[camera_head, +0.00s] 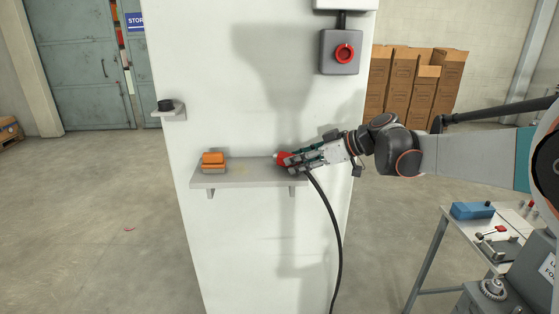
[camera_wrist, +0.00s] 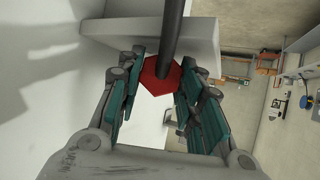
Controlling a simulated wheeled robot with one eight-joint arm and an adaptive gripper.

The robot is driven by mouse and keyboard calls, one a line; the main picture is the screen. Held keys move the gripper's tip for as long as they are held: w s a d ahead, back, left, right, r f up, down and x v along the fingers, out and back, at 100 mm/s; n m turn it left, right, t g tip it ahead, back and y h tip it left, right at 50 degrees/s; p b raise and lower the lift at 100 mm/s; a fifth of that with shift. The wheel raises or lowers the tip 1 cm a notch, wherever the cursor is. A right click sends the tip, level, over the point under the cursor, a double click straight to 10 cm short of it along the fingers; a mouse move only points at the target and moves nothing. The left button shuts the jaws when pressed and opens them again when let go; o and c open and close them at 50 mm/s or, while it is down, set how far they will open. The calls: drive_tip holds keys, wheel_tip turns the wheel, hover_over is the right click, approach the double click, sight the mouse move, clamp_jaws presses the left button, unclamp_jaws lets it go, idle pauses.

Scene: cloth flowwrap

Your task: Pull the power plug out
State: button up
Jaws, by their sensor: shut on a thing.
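The red power plug (camera_head: 283,159) is at the right end of the wall shelf, with its pale end pointing left. In the wrist view the red plug (camera_wrist: 161,77) sits between the two teal finger pads, with its dark cable (camera_wrist: 172,35) running up out of the picture. My gripper (camera_head: 290,161) comes in from the right and is shut on the plug. In the head view the black cable (camera_head: 332,222) hangs down from the gripper to the floor. No socket around the plug can be made out.
An orange and grey block (camera_head: 213,162) stands on the left of the grey shelf (camera_head: 240,181). A grey box with a red ring (camera_head: 344,53) is on the wall above. A small ledge with a black object (camera_head: 166,105) is at left. A worktable (camera_head: 443,240) stands right.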

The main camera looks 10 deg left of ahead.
drive_tip(key=o, duration=1.1)
drive_tip(key=shift+o, duration=0.2)
drive_tip(key=shift+d, duration=0.15)
drive_tip(key=v, duration=1.1)
drive_tip(key=shift+d+r, duration=0.2)
drive_tip(key=shift+d, duration=0.1)
